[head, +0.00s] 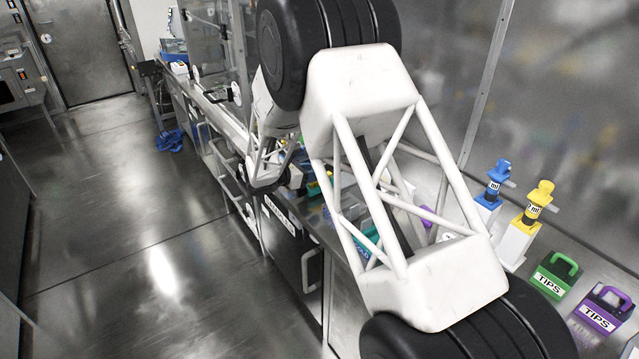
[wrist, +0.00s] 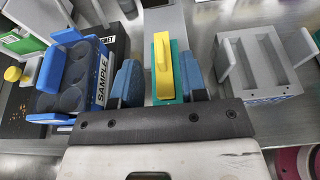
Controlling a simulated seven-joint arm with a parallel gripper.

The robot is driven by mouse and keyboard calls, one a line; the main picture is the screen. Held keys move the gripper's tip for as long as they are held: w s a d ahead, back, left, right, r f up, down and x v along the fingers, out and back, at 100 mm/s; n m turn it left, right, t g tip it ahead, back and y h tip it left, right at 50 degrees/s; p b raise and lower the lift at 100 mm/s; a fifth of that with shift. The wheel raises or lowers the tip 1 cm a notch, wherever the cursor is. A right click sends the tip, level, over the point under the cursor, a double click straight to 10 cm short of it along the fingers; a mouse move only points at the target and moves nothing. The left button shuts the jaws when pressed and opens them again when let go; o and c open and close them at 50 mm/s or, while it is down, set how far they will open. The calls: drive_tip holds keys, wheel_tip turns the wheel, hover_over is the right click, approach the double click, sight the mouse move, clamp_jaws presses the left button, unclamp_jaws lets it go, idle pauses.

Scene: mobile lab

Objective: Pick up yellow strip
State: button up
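The yellow strip (wrist: 163,66) shows in the wrist view as a narrow upright-looking piece with a raised bar. It sits on a teal base (wrist: 181,57). My gripper (wrist: 161,84) is open, with one blue-grey finger to the left of the strip and the other to the right. Gaps show between the fingers and the strip, and nothing is held. I cannot tell the height of the fingers over the strip. In the head view my own arm covers much of the bench, and I cannot make out the strip there.
A blue SAMPLE rack (wrist: 75,78) stands close left of the left finger. A grey slotted holder (wrist: 258,62) stands to the right. In the head view, a green TIPS box (head: 553,277) and a purple TIPS box (head: 603,310) stand at the bench's right.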

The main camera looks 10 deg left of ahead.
drive_tip(key=shift+x, duration=1.7)
clamp_jaws()
